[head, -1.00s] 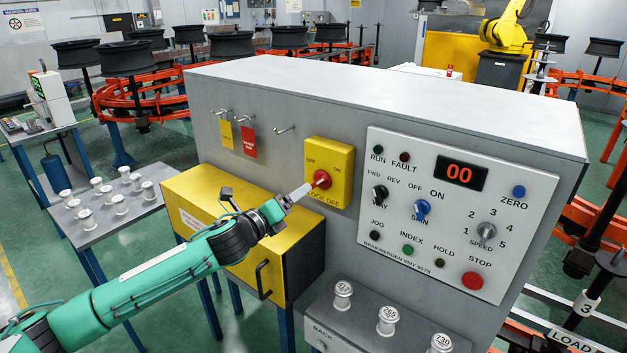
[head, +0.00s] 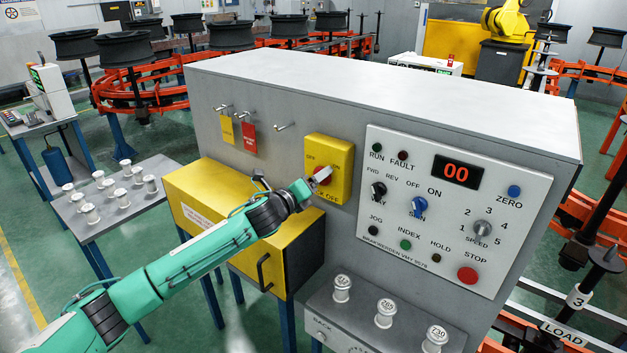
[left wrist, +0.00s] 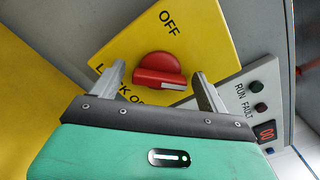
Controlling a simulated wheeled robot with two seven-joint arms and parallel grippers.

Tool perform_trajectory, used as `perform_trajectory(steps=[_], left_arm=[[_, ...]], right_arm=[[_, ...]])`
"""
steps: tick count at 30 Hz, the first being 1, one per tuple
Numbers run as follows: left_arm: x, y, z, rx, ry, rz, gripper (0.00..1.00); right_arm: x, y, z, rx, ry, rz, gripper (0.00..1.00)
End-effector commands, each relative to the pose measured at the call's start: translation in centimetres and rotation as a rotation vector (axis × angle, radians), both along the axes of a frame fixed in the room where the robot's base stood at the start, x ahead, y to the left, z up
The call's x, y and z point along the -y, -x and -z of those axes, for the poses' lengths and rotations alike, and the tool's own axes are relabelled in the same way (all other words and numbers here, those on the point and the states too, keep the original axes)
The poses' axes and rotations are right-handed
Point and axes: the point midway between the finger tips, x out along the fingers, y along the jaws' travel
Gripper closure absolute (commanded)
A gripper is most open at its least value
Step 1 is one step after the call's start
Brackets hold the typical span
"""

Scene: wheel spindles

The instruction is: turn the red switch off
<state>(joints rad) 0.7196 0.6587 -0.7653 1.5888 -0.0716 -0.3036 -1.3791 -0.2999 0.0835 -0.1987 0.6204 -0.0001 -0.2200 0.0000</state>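The red switch (head: 321,176) is a round knob with a raised grip bar on a yellow plate (head: 341,150) on the grey cabinet front. In the left wrist view the knob (left wrist: 160,71) has a white mark at the right end of its bar, pointing away from the OFF lettering. The ON lettering is hidden in that view. My left gripper (head: 318,179) is at the plate in the head view. In the left wrist view its open fingers (left wrist: 158,72) stand on either side of the knob, with gaps showing. Contact cannot be told. My right gripper is not in view.
Right of the plate is a white control panel (head: 450,215) with knobs, buttons and a red display. A yellow box (head: 215,195) juts out below left. Yellow and red tags (head: 249,137) hang on hooks left of the plate. Several white spools stand on a shelf below.

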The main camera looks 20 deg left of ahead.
Motion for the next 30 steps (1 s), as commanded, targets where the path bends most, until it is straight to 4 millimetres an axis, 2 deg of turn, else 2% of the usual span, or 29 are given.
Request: perform_trajectory(steps=[1, 6, 17, 30], left_arm=[[0.0, 0.0, 0.0, 0.0, 0.0, 0.0, 0.34], [0.0, 0.0, 0.0, 0.0, 0.0, 0.0, 0.65], [-0.1, 0.0, 0.0, -0.019, 0.051, -0.001, 0.65], [-0.2, 0.0, 0.1, -0.136, 0.371, -0.003, 0.65]], right_arm=[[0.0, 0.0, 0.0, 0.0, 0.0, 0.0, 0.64], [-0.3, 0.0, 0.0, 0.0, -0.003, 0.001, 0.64], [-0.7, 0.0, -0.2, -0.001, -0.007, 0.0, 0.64], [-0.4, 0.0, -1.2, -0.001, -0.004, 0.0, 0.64]])
